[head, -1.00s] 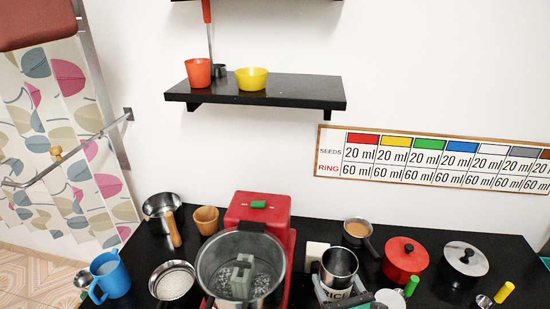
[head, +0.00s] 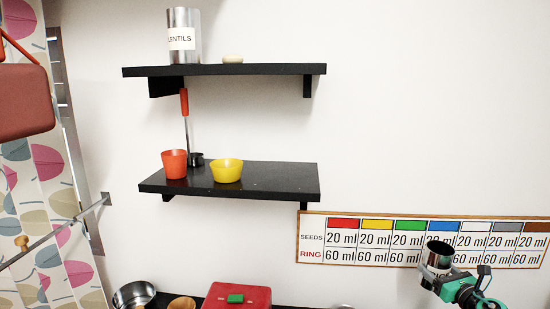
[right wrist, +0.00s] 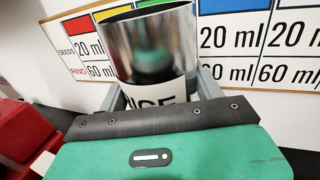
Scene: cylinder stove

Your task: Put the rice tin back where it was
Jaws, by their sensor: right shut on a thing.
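The rice tin (head: 438,255) is a shiny metal cylinder with a white label, held upright and open at the top, in front of the measuring chart. My right gripper (head: 446,278) is shut on it. The tin also shows in the right wrist view (right wrist: 152,50), with part of its label readable and its lower part hidden behind the gripper body. My left gripper is not in view.
The lower shelf (head: 270,180) bears an orange cup (head: 174,164), a yellow bowl (head: 227,171) and a small dark cup with a long red handle (head: 185,103). A red box (head: 238,296) stands on the counter below.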

